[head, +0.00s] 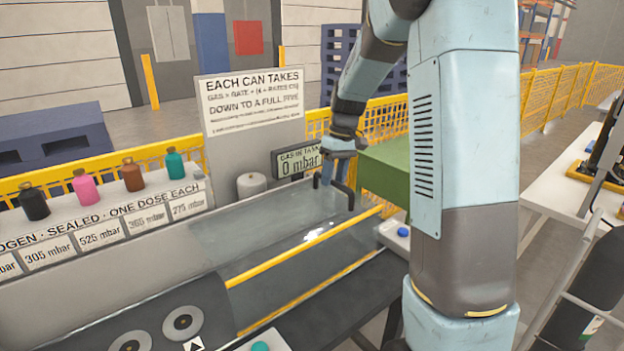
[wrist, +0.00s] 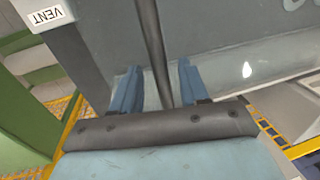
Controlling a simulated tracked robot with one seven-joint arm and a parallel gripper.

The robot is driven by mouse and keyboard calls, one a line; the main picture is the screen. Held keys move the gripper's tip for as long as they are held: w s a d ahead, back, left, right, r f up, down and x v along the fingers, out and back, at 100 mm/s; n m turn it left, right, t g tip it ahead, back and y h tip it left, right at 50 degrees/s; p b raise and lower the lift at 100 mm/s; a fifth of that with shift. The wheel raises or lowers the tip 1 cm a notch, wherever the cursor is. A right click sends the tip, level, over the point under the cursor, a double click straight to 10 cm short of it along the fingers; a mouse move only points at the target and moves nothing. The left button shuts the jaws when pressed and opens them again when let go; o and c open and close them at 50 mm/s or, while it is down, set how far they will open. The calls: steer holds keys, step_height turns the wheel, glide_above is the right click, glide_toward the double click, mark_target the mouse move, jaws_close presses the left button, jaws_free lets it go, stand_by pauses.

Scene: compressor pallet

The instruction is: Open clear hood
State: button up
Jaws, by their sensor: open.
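The clear hood (head: 285,243) is a see-through cover over the grey tank, with a yellow strip along its front edge. It appears lowered. A dark bar (head: 349,196), which looks like its handle, stands at the hood's right end. My gripper (head: 328,178) is at this bar, with its blue fingers pointing down. In the wrist view, the dark bar (wrist: 152,45) runs between the two spread fingers of my gripper (wrist: 157,80). The fingers look open around it, with gaps on both sides. My arm hides part of the hood's right side.
A gauge display (head: 299,161) reading 0 mbar stands close behind my gripper. Several coloured bottles (head: 82,186) stand on the labelled shelf at left. A green box (head: 385,178) and a blue button (head: 403,232) are to the right. A VENT label (wrist: 46,16) shows in the wrist view.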

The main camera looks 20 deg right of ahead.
steer(key=shift+r, duration=0.1)
step_height(320, 180, up, 13)
steer(key=w+d, duration=0.1)
steer(key=d, duration=0.1)
steer(key=shift+d+r, duration=0.15)
steer(key=shift+d, duration=0.1)
stand_by(0.5)
steer(key=s+a+r+m+t+h, duration=0.1)
steer(key=s+a+r, duration=0.1)
steer(key=s, duration=0.5)
steer(key=s+a+r+m+t, duration=0.1)
steer(key=s+r+t, duration=0.1)
steer(key=s, duration=0.6)
steer(key=s+a+f+m+t, duration=0.1)
steer(key=s+f, duration=0.1)
steer(key=s, duration=0.5)
steer(key=s+a+f+m+t+h, duration=0.1)
steer(key=s+f+t, duration=0.1)
steer(key=s, duration=0.6)
steer(key=shift+s+f+m, duration=0.2)
steer(key=shift+f+m, duration=0.1)
stand_by(0.7)
